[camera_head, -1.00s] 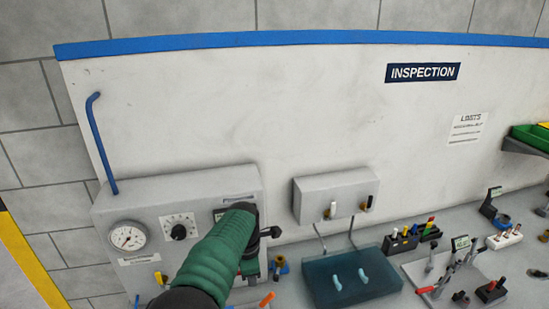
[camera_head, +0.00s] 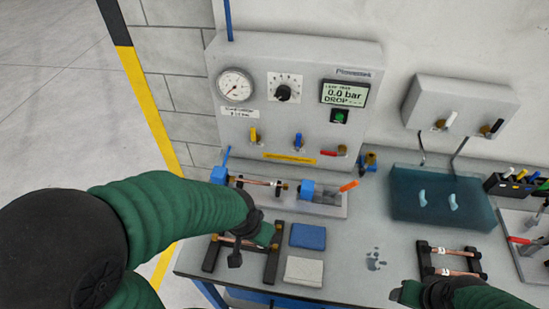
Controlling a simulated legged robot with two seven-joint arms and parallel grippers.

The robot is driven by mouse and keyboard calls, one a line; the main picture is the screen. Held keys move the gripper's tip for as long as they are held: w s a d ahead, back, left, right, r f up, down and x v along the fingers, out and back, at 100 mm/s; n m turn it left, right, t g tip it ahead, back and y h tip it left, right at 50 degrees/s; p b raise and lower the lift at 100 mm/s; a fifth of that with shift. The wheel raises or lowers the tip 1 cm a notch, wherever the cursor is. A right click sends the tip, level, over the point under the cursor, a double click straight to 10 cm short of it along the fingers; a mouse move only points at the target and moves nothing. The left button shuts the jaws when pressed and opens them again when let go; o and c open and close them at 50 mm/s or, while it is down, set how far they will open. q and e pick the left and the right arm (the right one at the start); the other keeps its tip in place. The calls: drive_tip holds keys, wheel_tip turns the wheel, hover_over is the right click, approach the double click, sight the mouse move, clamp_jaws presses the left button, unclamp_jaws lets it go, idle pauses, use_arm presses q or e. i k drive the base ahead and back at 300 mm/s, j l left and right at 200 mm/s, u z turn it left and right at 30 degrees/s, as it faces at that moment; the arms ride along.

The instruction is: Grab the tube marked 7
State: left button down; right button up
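Copper tubes show in several places, but no number on them can be read, so I cannot tell which is marked 7. One tube (camera_head: 262,183) lies between blue clamps below the test panel. Another tube (camera_head: 228,239) lies on the left black rack (camera_head: 273,262), partly hidden by my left gripper. Two tubes, an upper one (camera_head: 456,252) and a lower one (camera_head: 458,272), lie across the right black rack (camera_head: 424,258). My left gripper (camera_head: 250,246) is over the left rack; its grip is unclear. My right gripper (camera_head: 408,293) is at the bottom edge, left of and below the right rack, mostly cut off.
The grey test panel (camera_head: 300,65) with gauge, valves and a "0.0 bar DROP" display stands behind. A blue pad (camera_head: 307,237) and a pale pad (camera_head: 304,271) lie right of the left rack. A teal tray (camera_head: 480,212) stands farther right.

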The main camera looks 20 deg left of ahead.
sight(232, 178)
drive_tip(key=k+j, duration=0.15)
drive_tip(key=j, duration=0.2)
drive_tip(key=k+j, duration=0.15)
drive_tip(key=j, duration=0.15)
drive_tip(key=i+j+u, duration=0.1)
drive_tip(key=i+j, duration=0.4)
drive_tip(key=j, duration=0.15)
